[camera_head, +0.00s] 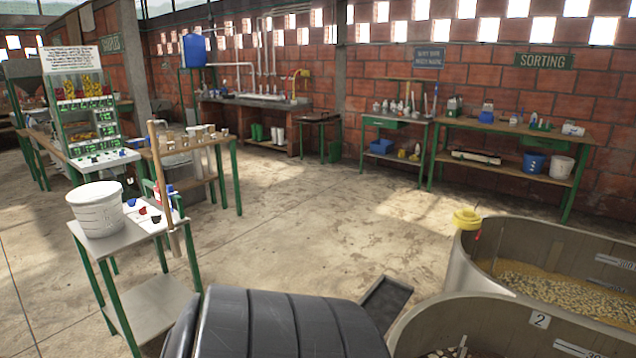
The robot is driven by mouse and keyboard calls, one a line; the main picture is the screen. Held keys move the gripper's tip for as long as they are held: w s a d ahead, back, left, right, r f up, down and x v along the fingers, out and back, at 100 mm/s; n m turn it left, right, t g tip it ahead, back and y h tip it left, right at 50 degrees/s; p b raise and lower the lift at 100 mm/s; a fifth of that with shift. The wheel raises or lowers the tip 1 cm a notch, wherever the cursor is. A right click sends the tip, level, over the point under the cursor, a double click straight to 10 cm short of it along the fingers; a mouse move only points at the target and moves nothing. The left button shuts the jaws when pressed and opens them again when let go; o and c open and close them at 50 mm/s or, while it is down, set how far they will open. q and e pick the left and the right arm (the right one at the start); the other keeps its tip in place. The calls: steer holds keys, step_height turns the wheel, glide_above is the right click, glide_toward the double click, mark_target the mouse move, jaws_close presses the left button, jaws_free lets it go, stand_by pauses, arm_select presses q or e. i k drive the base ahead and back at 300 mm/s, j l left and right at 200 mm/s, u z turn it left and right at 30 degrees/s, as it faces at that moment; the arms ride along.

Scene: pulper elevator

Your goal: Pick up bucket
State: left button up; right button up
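A white bucket (97,209) with a lid-like top stands upright on a small metal table (130,233) with green legs, at the left of the head view. Other buckets also show: a blue bucket (533,164) and a white bucket (561,167) on the lower shelf of the sorting bench at the right.
A wooden pole (160,185) stands at the small table's right edge. A dark ribbed body (280,325) fills the bottom middle. Large tanks (560,245) with beans stand at the lower right, a yellow item (466,218) on one rim. The concrete floor (300,220) between is open.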

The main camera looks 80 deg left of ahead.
mark_target(97, 208)
steer(key=u, duration=3.9)
steer(key=i+z, duration=0.15)
steer(key=z, duration=0.25)
steer(key=i+j+z, duration=0.15)
steer(key=z, duration=0.2)
steer(key=i+j+z, duration=0.15)
steer(key=z, duration=0.25)
steer(key=i+j+z, duration=0.2)
steer(key=i+j, duration=0.15)
steer(key=j, duration=0.3)
steer(key=i+j+z, duration=0.15)
steer(key=j, duration=0.2)
steer(key=i+j+z, duration=0.1)
steer(key=j, duration=0.25)
steer(key=i+j+z, duration=0.1)
steer(key=i+j, duration=0.15)
steer(key=j, duration=0.15)
